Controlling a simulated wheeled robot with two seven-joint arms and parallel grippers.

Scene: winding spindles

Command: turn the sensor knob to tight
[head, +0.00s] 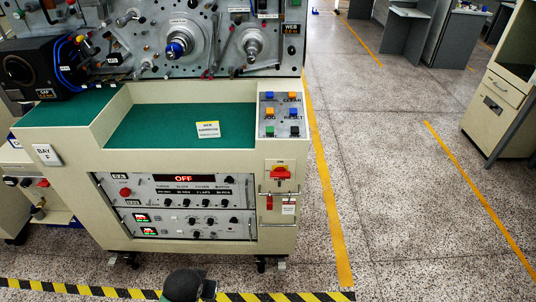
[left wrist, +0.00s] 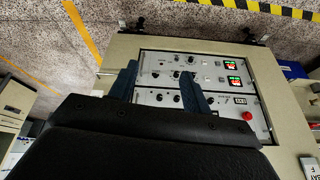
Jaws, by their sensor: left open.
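In the head view the cream machine front holds two control panels. The upper panel (head: 180,191) has a red OFF display (head: 183,179), a red button and a row of small black knobs. The lower panel (head: 185,225) has two small lit displays and more knobs. The print is too small to tell which knob is the sensor knob or where it points. In the left wrist view, where the panels appear upside down, my left gripper (left wrist: 160,68) is open, its two dark fingers apart in front of the panels (left wrist: 160,97). Nothing is held. My right gripper is not visible.
A red and yellow switch (head: 281,173) and a red tag are right of the panels. A button pad (head: 281,115) and green work surface (head: 160,125) lie above. Striped tape (head: 100,290) crosses the floor in front. Open speckled floor lies to the right.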

